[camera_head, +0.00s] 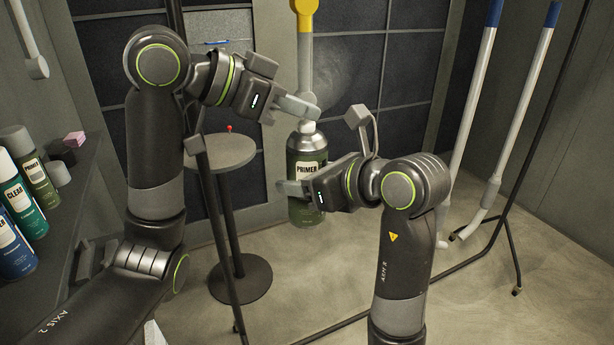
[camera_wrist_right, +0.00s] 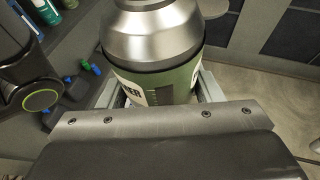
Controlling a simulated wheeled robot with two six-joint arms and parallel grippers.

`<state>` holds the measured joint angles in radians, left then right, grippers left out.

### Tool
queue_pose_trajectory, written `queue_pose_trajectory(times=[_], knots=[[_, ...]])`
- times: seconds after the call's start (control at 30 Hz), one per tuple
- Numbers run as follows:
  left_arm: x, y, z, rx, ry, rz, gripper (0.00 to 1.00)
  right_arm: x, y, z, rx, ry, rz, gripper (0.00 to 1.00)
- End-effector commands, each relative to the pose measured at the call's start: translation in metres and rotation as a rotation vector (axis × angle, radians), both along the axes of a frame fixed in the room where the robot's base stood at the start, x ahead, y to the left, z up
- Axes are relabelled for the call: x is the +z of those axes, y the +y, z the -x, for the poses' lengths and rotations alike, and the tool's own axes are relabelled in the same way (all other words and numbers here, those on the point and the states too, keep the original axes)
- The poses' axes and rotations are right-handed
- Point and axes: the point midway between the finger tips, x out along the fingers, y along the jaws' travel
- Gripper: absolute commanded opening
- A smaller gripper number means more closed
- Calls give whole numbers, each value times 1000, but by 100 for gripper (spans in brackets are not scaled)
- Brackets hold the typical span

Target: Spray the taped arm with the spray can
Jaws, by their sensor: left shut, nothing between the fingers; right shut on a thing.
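The green spray can (camera_head: 306,165), labelled PRIMER, is upright in my right gripper (camera_head: 298,189), whose fingers are shut around its body. The right wrist view shows the can's silver shoulder and green body (camera_wrist_right: 165,65) between the fingers. My left gripper (camera_head: 308,108) is shut and empty, its fingertips at the can's top, over the nozzle; whether they touch it is unclear. A pale grey arm (camera_head: 305,62) with a yellow-covered upper end hangs behind the can top. A faint pale haze shows beside this arm, to its right. The arm's lower end is hidden.
Two white arms with blue ends (camera_head: 475,95) (camera_head: 521,110) hang at the right on a black stand. A round table (camera_head: 222,153) with a small red item stands behind my left arm. Several cans, including one labelled CLEAR (camera_head: 22,205), stand on the left shelf.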

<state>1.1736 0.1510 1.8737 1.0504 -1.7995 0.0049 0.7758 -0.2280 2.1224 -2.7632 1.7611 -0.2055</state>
Motion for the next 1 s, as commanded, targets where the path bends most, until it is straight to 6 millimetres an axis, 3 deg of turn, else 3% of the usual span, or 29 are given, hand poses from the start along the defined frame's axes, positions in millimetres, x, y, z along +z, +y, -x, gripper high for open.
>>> queue_pose_trajectory(times=[0.53,1.0], knots=[[-1,0,0,-3,6,-4,0,3,1,0,0,-9,-5,32],[42,0,0,0,2,-2,0,2,1,0,1,-6,-3,32]])
